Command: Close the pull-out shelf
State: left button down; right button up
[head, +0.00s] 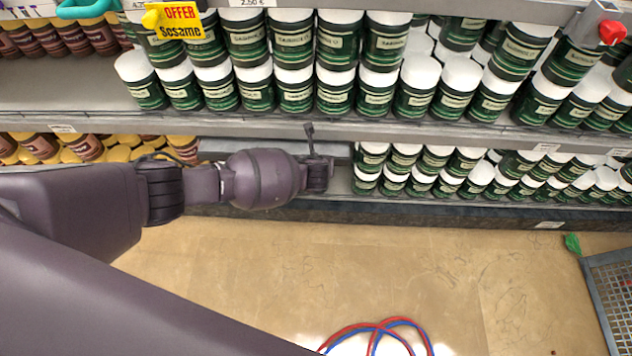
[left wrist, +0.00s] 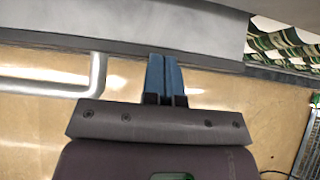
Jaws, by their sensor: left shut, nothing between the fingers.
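The pull-out shelf shows as a grey panel (head: 222,149) low in the shelving in the head view, between yellow-lidded jars and green jars; my left arm covers much of it. In the left wrist view its grey front (left wrist: 110,32) fills the upper part. A light grey bar handle (left wrist: 97,78) bends up to its lower edge, left of my fingers. My left gripper (left wrist: 163,62) is shut and empty, its blue fingertips at the panel's lower edge; contact cannot be told. In the head view the left gripper (head: 318,172) is at the shelf's right part, fingers not clearly visible. My right gripper is out of view.
Green jars with white lids (head: 335,90) fill the shelf above, and more green jars (head: 440,172) stand at the right on the lower level. The tan floor (head: 250,270) is mostly open. A red and blue hose (head: 375,328) lies on it. A grey mesh basket (head: 612,290) stands at right.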

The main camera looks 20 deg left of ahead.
aim_at(316, 147)
pick_arm(q)
jog(key=w, duration=0.1)
jog(key=w+a, duration=0.1)
jog(key=w, duration=0.1)
jog(key=w+b, duration=0.1)
jog(key=shift+w+a+f, duration=0.15)
jog(key=shift+a+f, duration=0.05)
jog(key=shift+f, duration=0.05)
jog(key=shift+w+a+r, duration=0.1)
jog(key=shift+w+r, duration=0.05)
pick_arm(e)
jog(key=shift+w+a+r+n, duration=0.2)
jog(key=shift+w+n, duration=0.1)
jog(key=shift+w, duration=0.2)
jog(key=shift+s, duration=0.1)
